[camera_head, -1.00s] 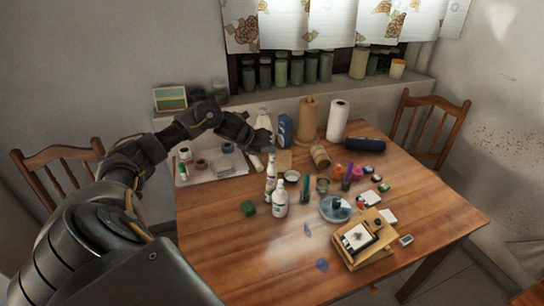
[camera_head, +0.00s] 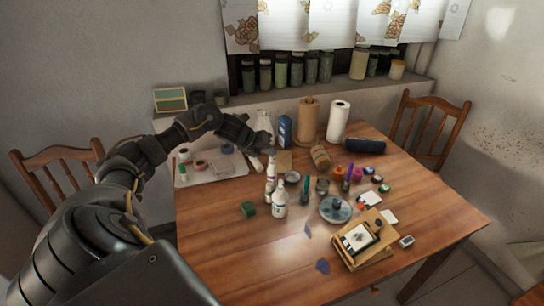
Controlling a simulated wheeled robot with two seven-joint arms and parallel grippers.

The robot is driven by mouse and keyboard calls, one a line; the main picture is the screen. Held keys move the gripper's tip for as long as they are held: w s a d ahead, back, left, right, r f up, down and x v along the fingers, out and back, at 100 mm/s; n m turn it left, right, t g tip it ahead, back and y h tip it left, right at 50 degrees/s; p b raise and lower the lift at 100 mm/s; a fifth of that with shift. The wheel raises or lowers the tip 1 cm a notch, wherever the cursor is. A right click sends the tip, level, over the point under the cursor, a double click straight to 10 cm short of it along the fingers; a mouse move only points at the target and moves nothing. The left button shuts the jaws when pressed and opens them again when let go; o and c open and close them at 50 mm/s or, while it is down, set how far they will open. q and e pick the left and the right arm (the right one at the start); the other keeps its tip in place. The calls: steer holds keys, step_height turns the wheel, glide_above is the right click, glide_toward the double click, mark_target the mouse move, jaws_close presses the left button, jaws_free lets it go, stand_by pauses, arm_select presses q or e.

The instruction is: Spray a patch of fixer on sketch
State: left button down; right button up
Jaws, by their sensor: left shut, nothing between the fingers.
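The sketch (camera_head: 357,237) is a small white sheet with a dark mark on a wooden board easel (camera_head: 372,260) at the table's front right. A slim white spray bottle (camera_head: 271,180) stands upright left of the table's middle. A white pump bottle (camera_head: 280,206) stands just in front of it. Which of them holds the fixer I cannot tell. My left gripper (camera_head: 270,149) is shut and empty, just above the top of the slim bottle in the picture. Whether it touches the bottle I cannot tell. My right gripper is out of view.
A palette dish (camera_head: 335,211), paint pots and a green block (camera_head: 249,208) stand around the bottles. A paper towel roll (camera_head: 338,121), a brown roll (camera_head: 308,120) and a blue carton (camera_head: 285,131) stand at the back. The table's front left is clear.

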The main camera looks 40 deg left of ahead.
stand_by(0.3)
arm_select(q)
steer(key=shift+r+p, duration=0.65)
steer(key=shift+r, duration=0.15)
step_height(320, 180, up, 6)
steer(key=p, duration=0.4)
steer(key=shift+p, duration=0.35)
stand_by(2.0)
